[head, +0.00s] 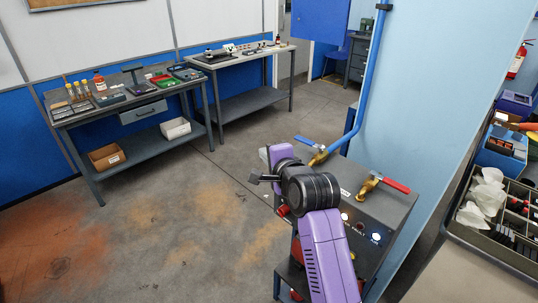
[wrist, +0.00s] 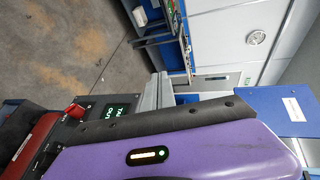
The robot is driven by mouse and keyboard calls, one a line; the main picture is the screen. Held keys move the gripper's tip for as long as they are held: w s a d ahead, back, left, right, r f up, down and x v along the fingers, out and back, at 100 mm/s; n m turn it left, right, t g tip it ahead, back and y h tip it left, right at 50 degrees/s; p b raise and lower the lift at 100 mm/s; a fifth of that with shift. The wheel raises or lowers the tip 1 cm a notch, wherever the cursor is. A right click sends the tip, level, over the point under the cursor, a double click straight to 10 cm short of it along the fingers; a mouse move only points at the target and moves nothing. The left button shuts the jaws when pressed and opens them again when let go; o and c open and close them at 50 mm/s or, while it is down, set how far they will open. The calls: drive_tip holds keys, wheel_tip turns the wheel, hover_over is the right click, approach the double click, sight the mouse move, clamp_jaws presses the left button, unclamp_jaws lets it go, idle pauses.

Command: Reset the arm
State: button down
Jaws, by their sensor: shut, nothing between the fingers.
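My arm rises from the bottom of the head view, with a purple link and a black ringed joint, folded over a grey control cabinet (head: 385,228). My gripper (head: 264,155) is at the arm's end, left of the joint and above the cabinet's left side. It is small here and partly hidden by my own wrist. In the wrist view a purple housing with a lit strip fills the bottom, and the grey fingers (wrist: 160,90) show past its dark edge. They look shut, with nothing seen between them.
The cabinet carries a blue-handled valve (head: 318,147), a red-handled valve (head: 396,186) and lit lamps. A blue pipe (head: 366,85) rises behind it. Two workbenches (head: 150,97) (head: 262,51) stand along the back wall. A tray (head: 500,250) is at right. The left floor is clear.

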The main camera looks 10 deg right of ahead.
drive_tip(key=s+d+r+n+t, duration=0.3)
drive_tip(key=s+r+n+t, duration=0.1)
drive_tip(key=s+r+n, duration=0.15)
drive_tip(key=s+d+f+n+g+h, duration=0.1)
drive_tip(key=s+f, duration=0.4)
drive_tip(key=s, duration=1.2)
drive_tip(key=s+d+f+n+g+h, duration=0.1)
drive_tip(key=s+d+f+n, duration=0.3)
drive_tip(key=s, duration=1.3)
drive_tip(key=s+d+f+n+g+h, duration=0.1)
drive_tip(key=s+d+f+n, duration=0.2)
drive_tip(key=s, duration=1.4)
wheel_tip(320, 180, down, 4)
drive_tip(key=shift+r+n, duration=0.25)
drive_tip(key=shift+n, duration=0.8)
drive_tip(key=shift+d, duration=0.15)
